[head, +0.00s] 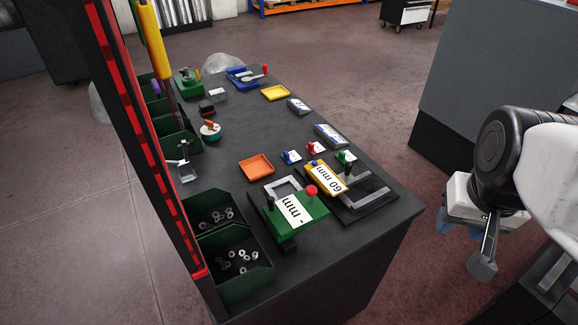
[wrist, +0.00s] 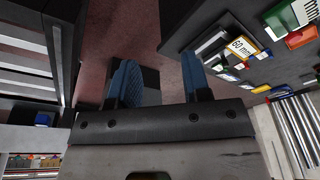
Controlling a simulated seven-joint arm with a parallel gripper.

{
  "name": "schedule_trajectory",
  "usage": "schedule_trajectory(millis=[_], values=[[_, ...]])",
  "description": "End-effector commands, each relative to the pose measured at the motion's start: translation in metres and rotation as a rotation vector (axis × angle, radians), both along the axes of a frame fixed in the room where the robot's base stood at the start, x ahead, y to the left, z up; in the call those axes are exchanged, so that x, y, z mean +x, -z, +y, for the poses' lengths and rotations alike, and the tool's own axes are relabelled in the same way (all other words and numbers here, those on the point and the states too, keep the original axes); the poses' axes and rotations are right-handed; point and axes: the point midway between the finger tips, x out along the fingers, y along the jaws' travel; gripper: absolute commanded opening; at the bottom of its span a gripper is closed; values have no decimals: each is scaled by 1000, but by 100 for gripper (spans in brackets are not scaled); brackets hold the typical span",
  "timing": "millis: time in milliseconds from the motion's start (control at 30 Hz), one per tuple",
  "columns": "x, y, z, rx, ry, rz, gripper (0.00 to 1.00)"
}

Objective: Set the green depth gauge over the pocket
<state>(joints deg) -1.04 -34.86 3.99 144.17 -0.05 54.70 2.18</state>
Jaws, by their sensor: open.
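The green depth gauge (head: 313,208) is a green block with a white "- mm" label, a red ball knob and a dark knob. It sits near the table's front edge, and shows at the top right of the wrist view (wrist: 272,22). A light grey square frame (head: 272,187) lies just behind it, partly covered by it. I cannot tell for certain which opening is the pocket. My gripper (head: 466,243) is beyond the table's right side, well away from the gauge. In the wrist view its blue fingers (wrist: 160,85) are apart with nothing between them.
A yellow "60 mm" block (head: 323,177) rests by a dark plate with grey bars (head: 372,198), right of the gauge. An orange tray (head: 257,167) lies behind. Green bins (head: 262,278) with metal rings line the left. Small labelled pieces stand farther back. Open floor separates gripper and table.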

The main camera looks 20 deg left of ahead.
Motion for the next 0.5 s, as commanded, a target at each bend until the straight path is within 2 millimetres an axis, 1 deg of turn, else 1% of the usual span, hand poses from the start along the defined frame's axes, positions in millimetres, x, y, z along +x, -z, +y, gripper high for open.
schedule_trajectory(millis=[167, 267, 500], values=[[18, 0, 20, 24, -8, 49, 44], [30, 0, 36, 37, -12, 85, 44], [59, 2, 81, 64, -18, 179, 44]])
